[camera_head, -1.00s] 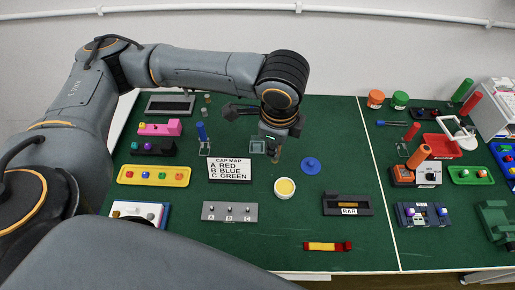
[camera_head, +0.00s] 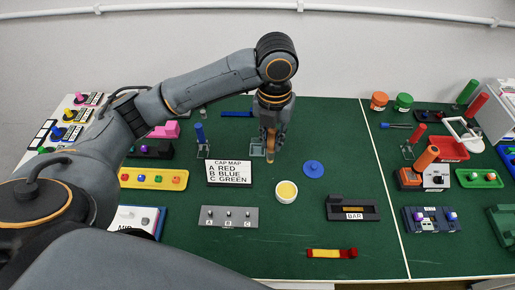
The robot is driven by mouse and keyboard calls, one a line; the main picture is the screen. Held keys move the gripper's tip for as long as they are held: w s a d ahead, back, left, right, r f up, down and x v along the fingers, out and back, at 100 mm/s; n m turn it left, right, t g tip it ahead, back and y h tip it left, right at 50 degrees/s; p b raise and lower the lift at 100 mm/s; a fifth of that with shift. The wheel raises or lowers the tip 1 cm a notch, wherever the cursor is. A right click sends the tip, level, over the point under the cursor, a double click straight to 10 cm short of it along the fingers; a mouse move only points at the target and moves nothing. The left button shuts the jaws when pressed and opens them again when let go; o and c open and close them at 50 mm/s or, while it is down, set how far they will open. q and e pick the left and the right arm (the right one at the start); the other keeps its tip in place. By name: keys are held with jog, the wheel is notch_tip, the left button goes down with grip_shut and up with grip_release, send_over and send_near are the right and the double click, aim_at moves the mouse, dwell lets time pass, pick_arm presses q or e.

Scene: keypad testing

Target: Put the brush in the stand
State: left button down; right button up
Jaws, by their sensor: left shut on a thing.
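My left gripper (camera_head: 270,136) points down over the back middle of the green table and is shut on a slim brown, upright thing, which looks like the brush (camera_head: 270,154). Its lower end shows below the fingers; the rest is hidden between them. A small grey-teal stand (camera_head: 256,148) is just left of the brush, partly behind the gripper. I cannot tell whether the brush touches it or is in it. A similar stand (camera_head: 203,153) to the left holds an upright blue handle (camera_head: 199,133). My right gripper is not in view.
A white CAP MAP sign (camera_head: 229,172) stands in front. A white cup with yellow contents (camera_head: 286,191) and a blue lid (camera_head: 313,169) lie to the right. A blue bar (camera_head: 237,114) lies behind.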

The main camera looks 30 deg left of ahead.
pick_arm(q)
jog(key=shift+w+a+f+p, duration=0.3)
jog(key=shift+w+a+f, duration=1.35)
jog(key=shift+f, duration=0.55)
jog(key=shift+w+a+f+p, duration=0.35)
jog(key=shift+w+a+f, duration=1.1)
jog(key=shift+w+f, duration=0.55)
jog(key=shift+w+a+f+p, duration=0.3)
jog(key=shift+w+a+f, duration=1.3)
jog(key=shift+f, duration=0.75)
jog(key=shift+f, duration=0.1)
jog(key=c, duration=1.3)
grip_release()
jog(key=shift+o, duration=0.2)
notch_tip(320, 180, up, 12)
jog(key=b, duration=0.1)
